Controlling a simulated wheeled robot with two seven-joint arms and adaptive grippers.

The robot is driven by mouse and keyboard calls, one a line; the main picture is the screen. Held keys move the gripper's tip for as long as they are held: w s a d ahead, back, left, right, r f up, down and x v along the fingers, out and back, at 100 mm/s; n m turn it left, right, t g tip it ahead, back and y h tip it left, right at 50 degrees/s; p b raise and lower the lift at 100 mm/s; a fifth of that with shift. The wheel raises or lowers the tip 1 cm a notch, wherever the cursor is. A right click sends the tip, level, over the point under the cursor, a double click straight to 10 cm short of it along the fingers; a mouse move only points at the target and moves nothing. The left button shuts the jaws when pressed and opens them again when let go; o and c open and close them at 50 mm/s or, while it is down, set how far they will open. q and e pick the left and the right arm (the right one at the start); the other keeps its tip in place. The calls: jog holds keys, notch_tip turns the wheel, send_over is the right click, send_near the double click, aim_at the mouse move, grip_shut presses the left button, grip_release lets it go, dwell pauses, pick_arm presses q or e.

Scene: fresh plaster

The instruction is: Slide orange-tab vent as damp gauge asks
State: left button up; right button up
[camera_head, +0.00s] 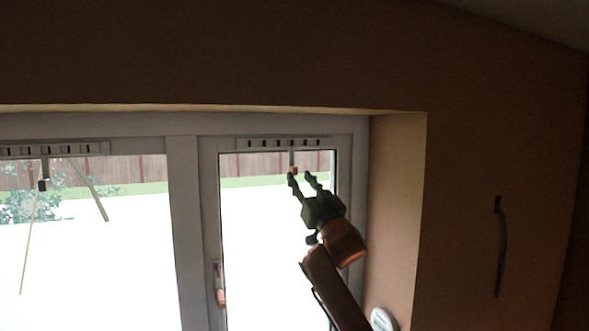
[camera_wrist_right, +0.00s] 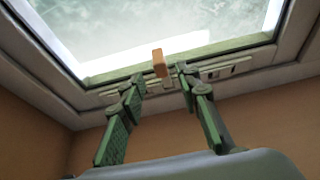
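The orange tab (camera_head: 293,170) hangs on a short pale stem below the slotted vent (camera_head: 262,143) at the top of the right window pane. The tab (camera_wrist_right: 159,62) also shows in the right wrist view, with the vent's slots (camera_wrist_right: 218,72) beside it. My right gripper (camera_head: 300,176) is open. In the wrist view its fingertips (camera_wrist_right: 160,74) lie either side of the tab, with gaps showing; whether the tab is fully between them in depth is unclear. A white round object (camera_head: 382,319), perhaps the damp gauge, is cut by the bottom edge; no reading is legible. My left gripper is out of view.
A second vent (camera_head: 60,149) with a dark tab (camera_head: 43,185) and thin rods is over the left pane. A window handle (camera_head: 219,288) is on the middle frame. A dark strip (camera_head: 502,250) hangs on the right wall. The reveal (camera_head: 395,200) stands right of my arm.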

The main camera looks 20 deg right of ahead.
aim_at(296, 171)
jog(key=p+x, duration=0.2)
jog(key=x, duration=0.2)
jog(key=shift+w+r, duration=0.1)
jog(key=shift+r, duration=0.1)
jog(key=shift+w+r+p, duration=0.1)
jog(key=shift+w+p, duration=0.35)
jog(key=shift+w, duration=0.2)
jog(key=shift+c, duration=0.2)
grip_shut()
